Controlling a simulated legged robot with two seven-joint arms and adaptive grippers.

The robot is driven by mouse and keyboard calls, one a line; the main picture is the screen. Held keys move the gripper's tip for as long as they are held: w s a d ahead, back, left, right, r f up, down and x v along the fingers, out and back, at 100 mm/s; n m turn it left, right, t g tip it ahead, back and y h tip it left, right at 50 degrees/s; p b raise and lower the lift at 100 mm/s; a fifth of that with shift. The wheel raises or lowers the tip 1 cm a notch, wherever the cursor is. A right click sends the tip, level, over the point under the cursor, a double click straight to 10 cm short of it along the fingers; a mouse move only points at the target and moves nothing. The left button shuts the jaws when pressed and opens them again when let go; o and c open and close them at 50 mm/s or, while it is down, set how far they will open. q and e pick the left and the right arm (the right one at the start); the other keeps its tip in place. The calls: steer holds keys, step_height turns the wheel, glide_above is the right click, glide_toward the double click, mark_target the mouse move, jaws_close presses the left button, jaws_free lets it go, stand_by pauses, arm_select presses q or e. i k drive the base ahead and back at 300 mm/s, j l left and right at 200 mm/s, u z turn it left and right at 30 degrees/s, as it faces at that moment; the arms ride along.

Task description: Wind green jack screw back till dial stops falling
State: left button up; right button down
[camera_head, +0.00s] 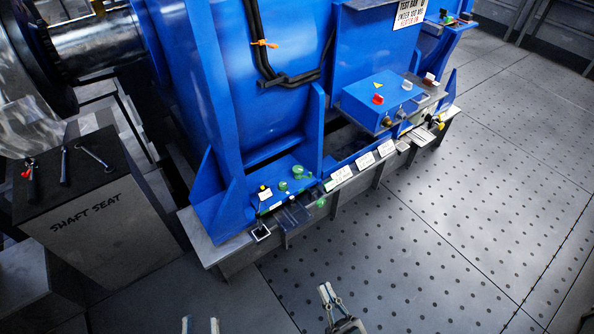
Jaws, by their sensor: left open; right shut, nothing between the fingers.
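Small green parts (298,171) stand on the foot of the blue motor housing, with another green piece (283,186) just beside them. A third green piece (320,202) sits lower, at the front edge of the base. Which one is the jack screw I cannot tell. My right gripper (325,289) is shut and empty, below and apart from the green parts.
A blue box with a red knob (378,99) stands on the base at right. A grey block marked SHAFT SEAT (85,219) holds tools at left. The perforated floor (430,240) is clear at right.

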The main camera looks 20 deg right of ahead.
mark_target(298, 170)
steer(key=i+l+z, duration=0.65)
steer(key=i, duration=0.25)
steer(key=i+l+z, duration=0.15)
steer(key=i+z, duration=0.2)
steer(key=i, duration=0.15)
